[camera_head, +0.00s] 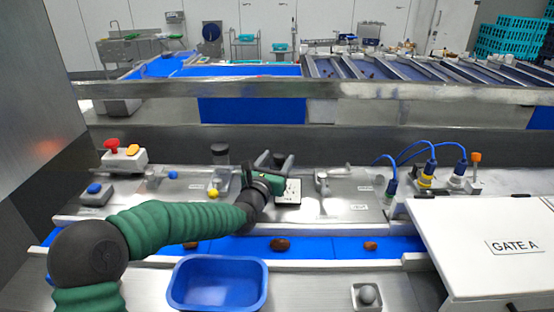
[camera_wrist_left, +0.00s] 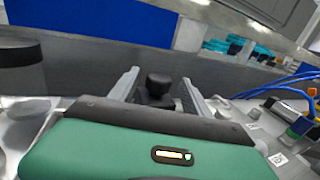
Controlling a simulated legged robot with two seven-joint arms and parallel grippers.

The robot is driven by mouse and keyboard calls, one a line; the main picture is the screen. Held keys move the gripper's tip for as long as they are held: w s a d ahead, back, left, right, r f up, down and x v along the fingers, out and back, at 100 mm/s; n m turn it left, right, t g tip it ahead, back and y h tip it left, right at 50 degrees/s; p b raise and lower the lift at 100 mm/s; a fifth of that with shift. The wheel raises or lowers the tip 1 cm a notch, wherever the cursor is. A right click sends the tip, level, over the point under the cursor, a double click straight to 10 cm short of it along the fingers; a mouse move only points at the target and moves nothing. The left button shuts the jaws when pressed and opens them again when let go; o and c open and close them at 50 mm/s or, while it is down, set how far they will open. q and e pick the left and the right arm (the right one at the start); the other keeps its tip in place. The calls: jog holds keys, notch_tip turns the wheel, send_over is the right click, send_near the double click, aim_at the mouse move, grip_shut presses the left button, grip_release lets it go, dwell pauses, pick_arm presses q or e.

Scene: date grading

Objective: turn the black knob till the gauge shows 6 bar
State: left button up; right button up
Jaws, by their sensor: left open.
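The black knob (camera_wrist_left: 158,84) shows in the left wrist view, upright between the two fingers of my left gripper (camera_wrist_left: 160,92). The fingers stand apart on either side of it, and a gap shows on both sides. In the head view my left gripper (camera_head: 282,165) is over the back panel, at the end of the green-sleeved arm. There the wrist mostly hides the knob. No gauge face can be made out, so I cannot read the pressure. My right gripper is not in view.
A dark-topped cylinder (camera_head: 220,154) stands left of the gripper, and a metal tap-like fitting (camera_head: 322,180) right of it. Blue-cabled connectors (camera_head: 427,175) are further right. In front are a blue belt (camera_head: 325,247) with dates, a blue tub (camera_head: 217,304) and a white GATE A cover (camera_head: 470,225).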

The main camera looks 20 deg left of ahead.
pick_arm(q)
jog(key=shift+w, duration=0.1)
grip_shut()
jog(key=shift+a+f+m+h, duration=0.2)
jog(key=shift+f+m+h, duration=0.1)
jog(key=shift+h, duration=0.3)
jog(key=shift+a+m+h, duration=0.1)
jog(key=shift+m+h, duration=0.3)
jog(key=shift+h, duration=0.2)
jog(key=shift+r+m+g+h+p, duration=0.1)
jog(key=shift+m+g+h+p, duration=0.5)
jog(key=shift+h, duration=0.5)
jog(key=shift+a+m+h, duration=0.1)
jog(key=shift+m+h, duration=0.7)
jog(key=shift+h, duration=0.3)
jog(key=shift+a+g, duration=0.1)
jog(key=shift+g, duration=0.2)
jog(key=shift+m, duration=0.3)
